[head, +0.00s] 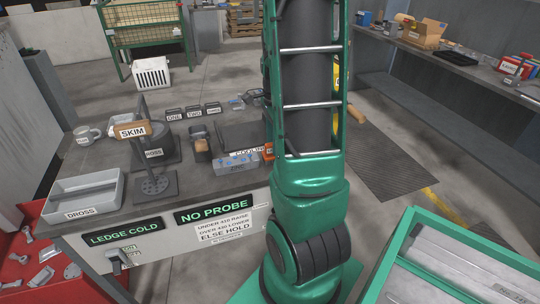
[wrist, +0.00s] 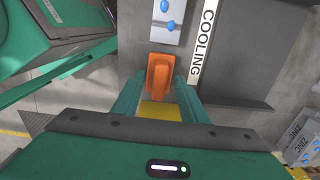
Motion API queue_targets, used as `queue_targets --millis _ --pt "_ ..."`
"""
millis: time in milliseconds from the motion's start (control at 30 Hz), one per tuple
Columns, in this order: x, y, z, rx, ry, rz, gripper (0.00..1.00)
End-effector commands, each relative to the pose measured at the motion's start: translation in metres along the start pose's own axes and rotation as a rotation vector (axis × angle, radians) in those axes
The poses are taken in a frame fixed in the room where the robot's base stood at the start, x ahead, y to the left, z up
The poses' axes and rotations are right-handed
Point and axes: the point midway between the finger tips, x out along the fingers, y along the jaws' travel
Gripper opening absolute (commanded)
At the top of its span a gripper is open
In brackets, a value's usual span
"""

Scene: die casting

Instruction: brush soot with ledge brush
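My gripper (wrist: 161,76) shows in the wrist view with its two green fingers apart. An orange block-like piece (wrist: 160,72) lies between and just beyond the fingertips; I cannot tell whether they touch it, or whether it is the ledge brush. A yellow patch (wrist: 160,112) shows between the fingers, nearer the palm; I cannot tell what it belongs to. In the head view an orange labelled piece (head: 268,152) is partly hidden behind my arm at the bench's right end. My gripper is hidden there. I cannot make out any soot.
The bench carries a dross tray (head: 84,196), a skim tool (head: 132,131), a mug (head: 88,136) and a grey-blue box (head: 236,163). A strip marked COOLING (wrist: 205,43) borders a dark plate (wrist: 245,45). Zinc ingots (wrist: 303,145) lie at lower right.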

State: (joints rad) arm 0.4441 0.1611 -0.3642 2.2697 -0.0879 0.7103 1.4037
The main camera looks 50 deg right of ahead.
Motion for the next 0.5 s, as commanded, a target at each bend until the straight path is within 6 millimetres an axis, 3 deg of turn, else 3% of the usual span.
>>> queue_targets --millis 200,367,500 --pt "0.0002 0.0001 0.0000 0.000 0.000 0.000 0.39" --pt "0.0001 0.0000 0.0000 0.000 0.000 0.000 0.03" --pt "-0.0002 -0.0001 -0.0001 0.000 0.000 0.000 0.00"
